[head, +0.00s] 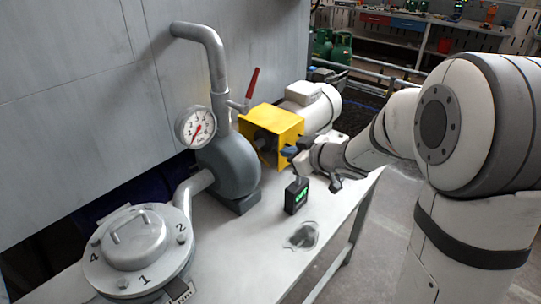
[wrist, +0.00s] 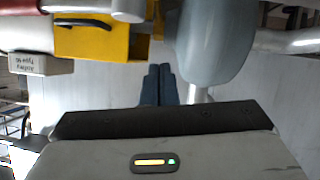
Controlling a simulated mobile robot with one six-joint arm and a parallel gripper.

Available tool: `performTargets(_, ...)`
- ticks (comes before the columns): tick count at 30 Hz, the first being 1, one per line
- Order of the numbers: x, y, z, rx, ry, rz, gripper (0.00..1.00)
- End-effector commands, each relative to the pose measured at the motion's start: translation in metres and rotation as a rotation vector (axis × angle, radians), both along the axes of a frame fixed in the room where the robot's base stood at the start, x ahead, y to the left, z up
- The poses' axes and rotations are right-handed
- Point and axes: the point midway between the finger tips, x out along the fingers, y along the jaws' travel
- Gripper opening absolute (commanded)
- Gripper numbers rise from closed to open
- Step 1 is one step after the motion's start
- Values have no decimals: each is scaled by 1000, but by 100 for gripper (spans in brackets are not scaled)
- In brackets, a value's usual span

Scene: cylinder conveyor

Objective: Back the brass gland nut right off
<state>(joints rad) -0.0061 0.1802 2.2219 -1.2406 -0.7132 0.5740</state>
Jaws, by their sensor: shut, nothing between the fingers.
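I cannot pick out the brass gland nut in either view. The grey pump body (head: 228,162) stands on the bench with the yellow guard (head: 283,122) just right of it; a dark part shows inside the guard. In the wrist view the guard (wrist: 140,42) is at the top left and the pump body (wrist: 212,45) at the upper right. My gripper (head: 288,152) is in front of the guard, to the right of the pump. In the wrist view its dark blue fingers (wrist: 158,80) are together and empty, pointing toward the gap between guard and pump.
A small black box with a green display (head: 297,195) stands on the bench below my gripper, near a dark wet patch (head: 303,236). A pressure gauge (head: 196,127), a red-handled valve (head: 252,84), a lidded grey vessel (head: 135,240) and a pale motor (head: 318,104) surround the pump.

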Motion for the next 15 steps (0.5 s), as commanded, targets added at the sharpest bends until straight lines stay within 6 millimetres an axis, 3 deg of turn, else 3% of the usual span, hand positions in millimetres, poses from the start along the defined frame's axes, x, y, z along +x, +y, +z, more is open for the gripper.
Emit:
performTargets(5,12,13,-10,1,1,8,0)
performTargets(15,60,58,-40,1,1,6,0)
